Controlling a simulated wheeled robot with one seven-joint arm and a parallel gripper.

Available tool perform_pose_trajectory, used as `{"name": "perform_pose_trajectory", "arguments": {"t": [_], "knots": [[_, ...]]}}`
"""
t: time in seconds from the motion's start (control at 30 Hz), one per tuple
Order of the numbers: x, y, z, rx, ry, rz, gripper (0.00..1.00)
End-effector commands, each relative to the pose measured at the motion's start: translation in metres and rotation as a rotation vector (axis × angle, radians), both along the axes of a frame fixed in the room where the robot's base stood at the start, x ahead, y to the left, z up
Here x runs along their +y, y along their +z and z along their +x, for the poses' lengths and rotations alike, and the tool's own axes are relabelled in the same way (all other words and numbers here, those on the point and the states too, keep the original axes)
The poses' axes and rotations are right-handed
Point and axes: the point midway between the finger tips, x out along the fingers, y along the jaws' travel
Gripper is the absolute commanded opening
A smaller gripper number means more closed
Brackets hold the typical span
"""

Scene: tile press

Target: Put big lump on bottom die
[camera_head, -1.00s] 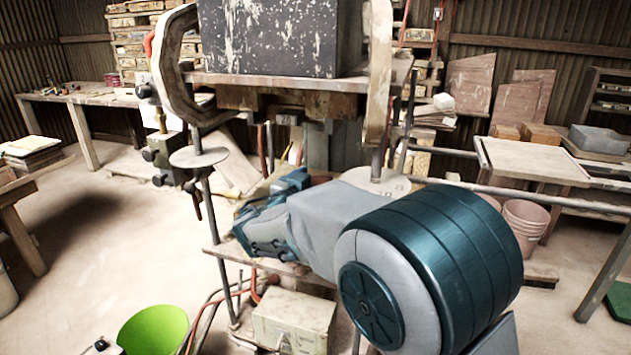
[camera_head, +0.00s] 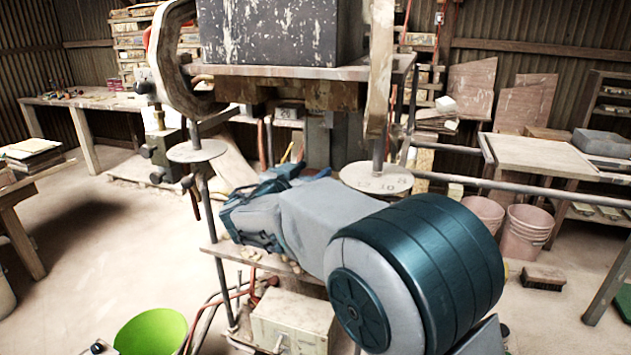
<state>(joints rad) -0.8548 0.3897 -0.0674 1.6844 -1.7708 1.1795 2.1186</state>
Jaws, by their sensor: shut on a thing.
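The tile press fills the middle of the head view. Its lower plate (camera_head: 225,252) shows only at the edges, behind and below my arm, with small pale crumbs on it. I cannot make out the bottom die, which my arm covers. Rusty blocks (camera_head: 300,96) hang under the upper plate (camera_head: 390,68), above my arm. My arm reaches from the front right into the gap of the press, its blue wrist end above the lower plate. My gripper's fingertips are hidden behind my wrist and forearm. The big lump does not show.
Round steel discs (camera_head: 375,178) sit on the press's side rods. A metal box (camera_head: 290,320) and hoses lie below. A green tub (camera_head: 153,331) stands at lower left. Pink buckets (camera_head: 525,230) and a brush (camera_head: 543,277) are at right. Floor at left is clear.

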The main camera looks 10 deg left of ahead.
Motion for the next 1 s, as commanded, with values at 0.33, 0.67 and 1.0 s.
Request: {"name": "perform_pose_trajectory", "arguments": {"t": [0.33,0.67,1.0], "knots": [[-0.001,-0.002,0.006,-0.002,-0.008,0.003,0.21],[-0.001,-0.001,0.006,-0.004,-0.009,0.005,0.76],[0.010,-0.004,-0.020,-0.003,-0.001,0.006,0.76]]}}
